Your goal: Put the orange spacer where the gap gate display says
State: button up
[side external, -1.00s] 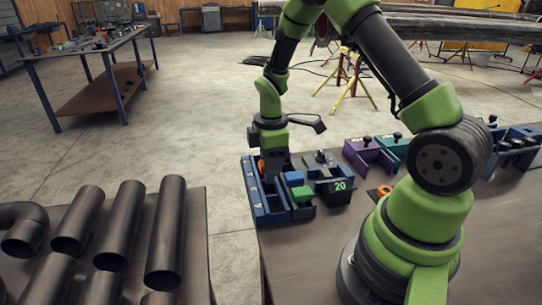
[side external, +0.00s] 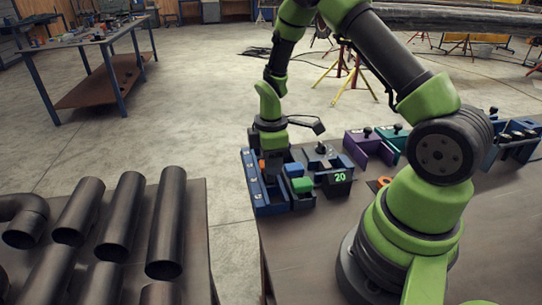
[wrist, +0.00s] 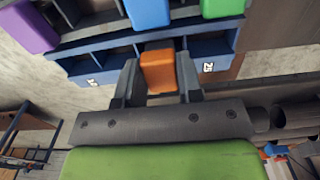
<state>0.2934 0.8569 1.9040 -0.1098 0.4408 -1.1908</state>
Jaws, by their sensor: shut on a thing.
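The orange spacer (wrist: 158,70) is a small block between the two fingers of my gripper (wrist: 159,85) in the wrist view. My gripper is shut on it. In the side view my gripper (side external: 270,172) points down over the blue slotted rack (side external: 261,205), and a bit of orange shows beside the fingers. The spacer is at the rack's compartments, with a numbered label on either side in the wrist view; I cannot tell how deep it sits. The gap gate display (side external: 340,177) reads 20 in green, on a dark box right of the rack.
A blue block (side external: 294,170) and a green block (side external: 302,185) sit beside the rack. A purple holder (side external: 370,146) and a teal holder (side external: 393,142) stand behind. An orange ring (side external: 376,184) lies near my base. Dark pipes (side external: 165,228) lie on the left table.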

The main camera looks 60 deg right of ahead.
jog(key=shift+f, duration=0.3)
jog(key=shift+f, duration=0.55)
dwell(0.4)
jog(key=o, duration=1.5)
jog(key=shift+r, duration=3.55)
